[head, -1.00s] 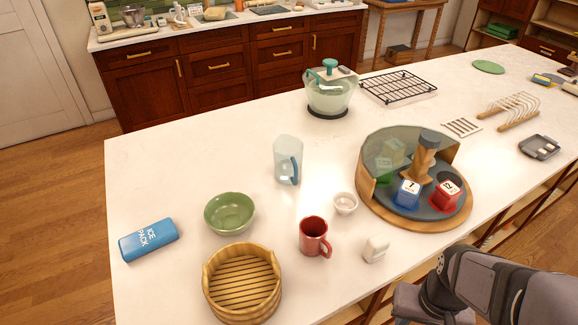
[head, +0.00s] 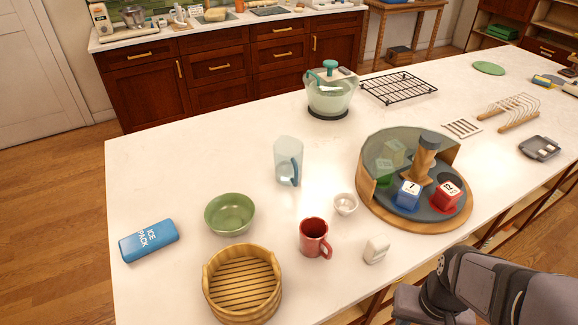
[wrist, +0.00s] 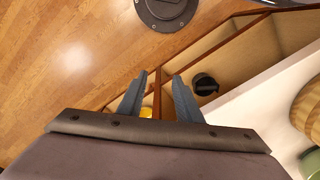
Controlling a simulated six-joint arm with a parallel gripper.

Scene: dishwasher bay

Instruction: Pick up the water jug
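The water jug (head: 285,161) is a clear, pale blue pitcher with a blue handle. It stands upright on the white counter (head: 180,165), near the middle of the head view. My gripper (wrist: 159,80) shows in the wrist view with its two grey fingers apart and nothing between them. In that view it hangs over the wooden floor and the open side of the counter, and the jug is not seen. In the head view my arm is at the lower right, well apart from the jug, and the fingers are out of sight.
A wooden steamer basket (head: 242,284) and an ice pack (head: 149,240) lie front left. The counter left of the jug is clear.

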